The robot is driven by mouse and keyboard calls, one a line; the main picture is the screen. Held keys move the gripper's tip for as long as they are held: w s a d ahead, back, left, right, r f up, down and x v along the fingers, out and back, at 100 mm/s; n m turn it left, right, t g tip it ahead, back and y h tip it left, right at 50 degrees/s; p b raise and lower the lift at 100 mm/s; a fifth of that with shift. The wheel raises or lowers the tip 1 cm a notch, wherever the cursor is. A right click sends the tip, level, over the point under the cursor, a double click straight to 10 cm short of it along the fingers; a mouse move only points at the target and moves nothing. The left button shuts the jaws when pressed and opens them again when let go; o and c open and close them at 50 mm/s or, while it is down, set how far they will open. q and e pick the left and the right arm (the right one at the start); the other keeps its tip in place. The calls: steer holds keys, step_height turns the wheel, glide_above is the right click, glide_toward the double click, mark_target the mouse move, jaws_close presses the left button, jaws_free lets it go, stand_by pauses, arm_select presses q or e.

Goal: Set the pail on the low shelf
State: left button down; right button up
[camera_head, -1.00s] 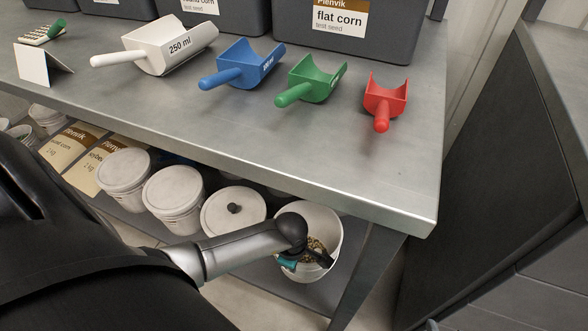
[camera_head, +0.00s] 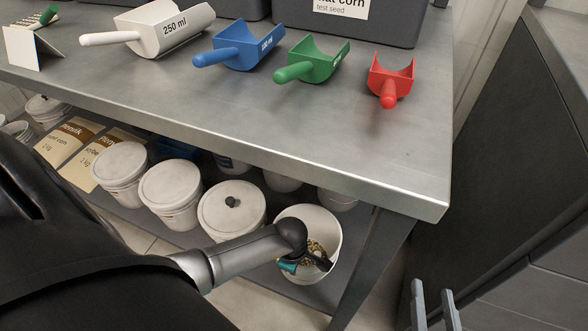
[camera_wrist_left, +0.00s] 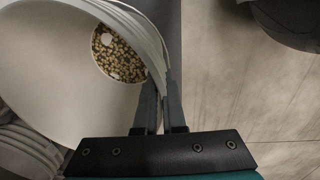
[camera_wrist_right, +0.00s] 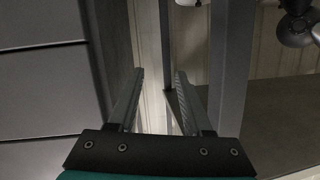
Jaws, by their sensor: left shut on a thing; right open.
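The pail (camera_head: 331,222) is white and open, with seed in its bottom. In the head view it is under the right end of the bench, over the low shelf (camera_head: 354,245); I cannot tell whether it rests on it. My left gripper (camera_head: 300,266) is at the pail's near side, partly hidden by my arm. In the left wrist view the left gripper (camera_wrist_left: 161,98) is shut on the wall of the pail (camera_wrist_left: 50,75). My right gripper (camera_head: 435,288) is open and empty, right of the bench leg; it also shows in the right wrist view (camera_wrist_right: 159,75).
Lidded white tubs (camera_head: 232,210) and seed bags (camera_head: 70,138) stand left of the pail on the shelf. The bench top (camera_head: 330,135) overhangs it and carries several scoops (camera_head: 315,62). A bench leg (camera_head: 375,265) is close on the right. A dark cabinet (camera_head: 500,190) stands further right.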

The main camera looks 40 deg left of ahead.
arm_select(q)
steer(key=shift+w+f, duration=0.1)
steer(key=shift+f, duration=0.35)
arm_select(e)
steer(key=shift+s+a+r+t+y, duration=0.2)
steer(key=shift+a+r+t+y, duration=0.15)
steer(key=shift+t, duration=0.15)
arm_select(q)
steer(key=c, duration=1.5)
jaws_free()
steer(key=shift+f, duration=0.15)
steer(key=o, duration=0.5)
arm_select(e)
steer(key=shift+r, duration=0.1)
